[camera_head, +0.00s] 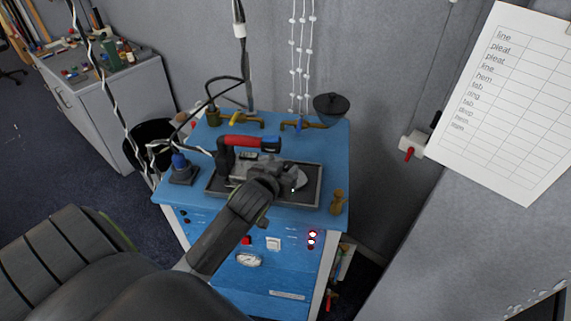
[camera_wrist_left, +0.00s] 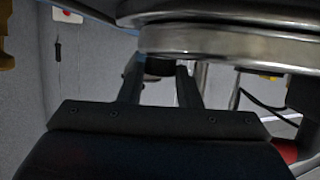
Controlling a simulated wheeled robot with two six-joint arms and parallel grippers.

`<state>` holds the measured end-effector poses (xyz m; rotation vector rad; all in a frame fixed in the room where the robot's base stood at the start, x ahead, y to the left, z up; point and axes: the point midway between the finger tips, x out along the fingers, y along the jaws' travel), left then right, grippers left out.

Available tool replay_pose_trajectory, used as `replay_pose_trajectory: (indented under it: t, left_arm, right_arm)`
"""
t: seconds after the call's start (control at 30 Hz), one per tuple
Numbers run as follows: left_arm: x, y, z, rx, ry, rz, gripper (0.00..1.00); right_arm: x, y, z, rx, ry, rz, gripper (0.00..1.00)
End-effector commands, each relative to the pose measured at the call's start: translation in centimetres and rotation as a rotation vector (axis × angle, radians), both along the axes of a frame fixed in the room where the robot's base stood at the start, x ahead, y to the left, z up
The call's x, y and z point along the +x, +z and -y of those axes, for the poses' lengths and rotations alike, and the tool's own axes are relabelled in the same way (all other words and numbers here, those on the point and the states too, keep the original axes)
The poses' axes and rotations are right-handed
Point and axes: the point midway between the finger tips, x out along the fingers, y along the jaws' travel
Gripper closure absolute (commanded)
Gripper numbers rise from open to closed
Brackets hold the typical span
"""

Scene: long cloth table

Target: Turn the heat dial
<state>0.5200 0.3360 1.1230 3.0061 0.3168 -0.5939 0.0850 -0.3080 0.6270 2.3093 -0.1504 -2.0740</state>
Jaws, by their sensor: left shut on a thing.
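My left gripper (camera_head: 277,183) reaches in from the lower left to the iron's near side; my wrist hides part of the iron in the head view. In the left wrist view, the fingers of my left gripper (camera_wrist_left: 160,80) are on either side of a dark round knob, the heat dial (camera_wrist_left: 160,67), just under a shiny metal rim. The dial's markings do not show. My right gripper is not in view.
A blue-capped stand (camera_head: 182,170) is left of the tray, brass taps (camera_head: 238,121) and a dark bowl (camera_head: 331,107) behind it. A paper chart (camera_head: 505,100) hangs at right.

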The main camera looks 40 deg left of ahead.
Motion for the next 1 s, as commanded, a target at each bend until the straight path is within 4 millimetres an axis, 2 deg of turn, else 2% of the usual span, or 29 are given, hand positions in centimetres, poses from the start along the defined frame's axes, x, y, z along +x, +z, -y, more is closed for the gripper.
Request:
replay_pose_trajectory:
  t: [0.2, 0.7, 0.73, 0.87, 1.0]
  left_arm:
    - [-0.01, 0.01, -0.17, 0.0, -0.058, -0.001, 0.92]
    - [0.03, -0.03, -0.13, -0.002, -0.075, 0.001, 0.92]
    - [0.03, -0.03, -0.13, -0.002, -0.075, 0.001, 0.65]
    - [0.03, -0.04, -0.14, -0.002, -0.075, 0.001, 0.48]
    - [0.03, -0.04, -0.17, 0.0, -0.074, 0.001, 0.47]
  right_arm:
    - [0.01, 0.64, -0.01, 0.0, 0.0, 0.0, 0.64]
    - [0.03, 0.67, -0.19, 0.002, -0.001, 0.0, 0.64]
    - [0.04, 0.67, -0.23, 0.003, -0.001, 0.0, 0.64]
    - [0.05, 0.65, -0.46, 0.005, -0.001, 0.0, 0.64]
    - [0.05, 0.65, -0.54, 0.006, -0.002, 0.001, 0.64]
